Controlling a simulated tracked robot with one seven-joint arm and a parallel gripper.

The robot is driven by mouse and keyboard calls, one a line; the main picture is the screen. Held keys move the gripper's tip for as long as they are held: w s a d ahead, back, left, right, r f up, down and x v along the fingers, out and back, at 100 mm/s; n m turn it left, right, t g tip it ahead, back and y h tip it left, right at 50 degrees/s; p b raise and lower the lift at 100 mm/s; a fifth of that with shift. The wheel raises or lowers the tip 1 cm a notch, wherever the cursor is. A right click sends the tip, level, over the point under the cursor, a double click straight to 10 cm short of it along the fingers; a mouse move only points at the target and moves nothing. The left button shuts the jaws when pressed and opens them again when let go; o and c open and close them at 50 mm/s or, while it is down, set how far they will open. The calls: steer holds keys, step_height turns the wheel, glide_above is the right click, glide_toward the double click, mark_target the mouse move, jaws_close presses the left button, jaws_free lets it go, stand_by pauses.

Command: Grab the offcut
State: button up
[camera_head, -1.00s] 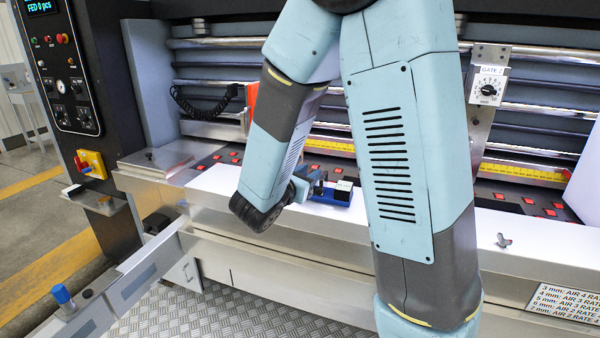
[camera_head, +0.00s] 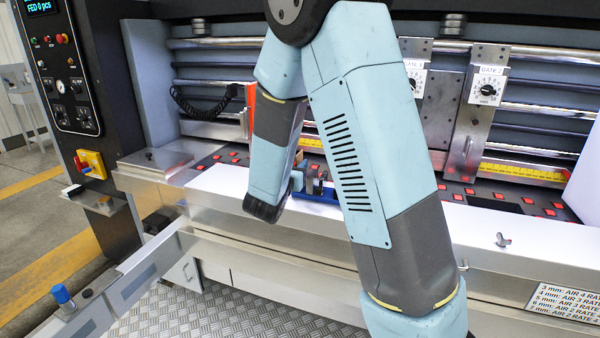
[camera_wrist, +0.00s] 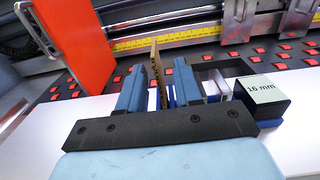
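The offcut (camera_wrist: 155,60) is a thin brown corrugated strip standing upright in the wrist view. My gripper (camera_wrist: 158,75) has its two blue fingers apart, one on each side of the offcut, with gaps showing. In the head view, my arm hides most of the gripper. A blue tray (camera_head: 322,197) lies there on the white table edge, partly behind my arm.
A black block marked 16 mm (camera_wrist: 265,92) stands right of the fingers. An orange upright panel (camera_wrist: 70,40) is at the left. Behind lie red-dotted dark feed bed and a yellow scale (camera_wrist: 190,34).

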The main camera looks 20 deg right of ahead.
mark_target(301, 158)
steer(key=shift+x, duration=2.65)
jaws_close()
